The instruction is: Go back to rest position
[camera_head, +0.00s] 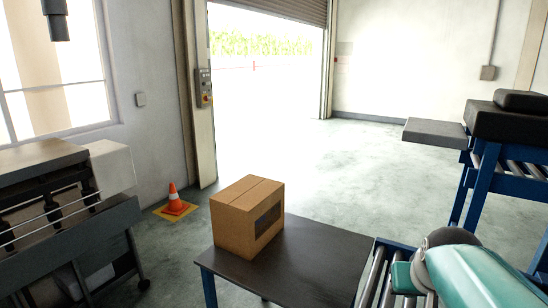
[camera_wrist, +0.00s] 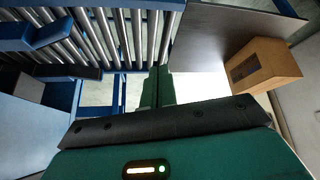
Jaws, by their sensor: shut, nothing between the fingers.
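My gripper (camera_wrist: 157,78) shows in the wrist view, with its green fingers together and nothing between them. The fingers point over the edge between the roller conveyor (camera_wrist: 110,35) and the dark table (camera_wrist: 215,30). My teal arm reaches into the lower right of the head view, over the rollers beside the table (camera_head: 310,262); the gripper itself cannot be made out there. A closed cardboard box (camera_head: 248,217) stands on the table's left part in the head view. It also shows at the right of the wrist view (camera_wrist: 268,68), apart from my gripper.
A grey machine (camera_head: 60,225) stands at the left. An orange cone (camera_head: 174,200) stands by the wall. A second blue-framed conveyor (camera_head: 490,165) with dark equipment stands at the right. The floor (camera_head: 350,175) between the table and the open shutter door is clear.

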